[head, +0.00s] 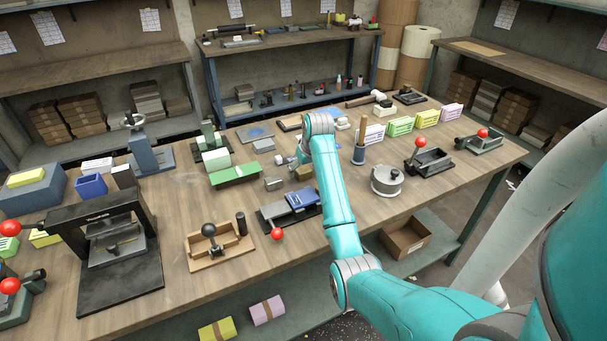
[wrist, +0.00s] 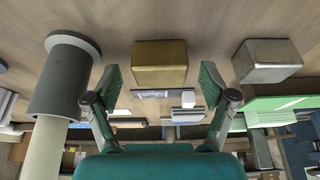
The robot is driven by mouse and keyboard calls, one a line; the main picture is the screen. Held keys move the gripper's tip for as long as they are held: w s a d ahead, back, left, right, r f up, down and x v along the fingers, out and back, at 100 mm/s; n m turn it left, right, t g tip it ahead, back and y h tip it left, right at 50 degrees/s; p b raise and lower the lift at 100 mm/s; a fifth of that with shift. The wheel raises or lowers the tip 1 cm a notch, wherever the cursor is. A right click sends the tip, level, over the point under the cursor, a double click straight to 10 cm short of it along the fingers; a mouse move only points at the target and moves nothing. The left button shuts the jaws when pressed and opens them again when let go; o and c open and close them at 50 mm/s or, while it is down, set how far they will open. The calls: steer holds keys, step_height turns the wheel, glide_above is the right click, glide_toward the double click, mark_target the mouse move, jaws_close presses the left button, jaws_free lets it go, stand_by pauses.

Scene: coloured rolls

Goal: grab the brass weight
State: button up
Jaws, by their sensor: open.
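The brass weight (wrist: 160,63) is a small gold-coloured block on the wooden table. In the wrist view it shows beyond and between my fingertips, with a gap on both sides. In the head view the brass weight (head: 304,173) is small beside my arm, and my arm hides part of the area around it. My gripper (wrist: 155,90) is open and empty, with a green-padded finger on each side. In the head view my gripper (head: 296,161) is small and partly hidden behind my wrist. I cannot tell the exact distance to the weight.
A steel-grey block (wrist: 267,60) stands right of the brass weight in the wrist view. A dark grey cylinder (wrist: 65,80) is close to my left finger.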

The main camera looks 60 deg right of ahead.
steer(key=shift+w+f, duration=0.15)
steer(key=shift+f, duration=0.15)
steer(key=shift+c, duration=0.2)
jaws_close()
steer(key=shift+r, duration=0.1)
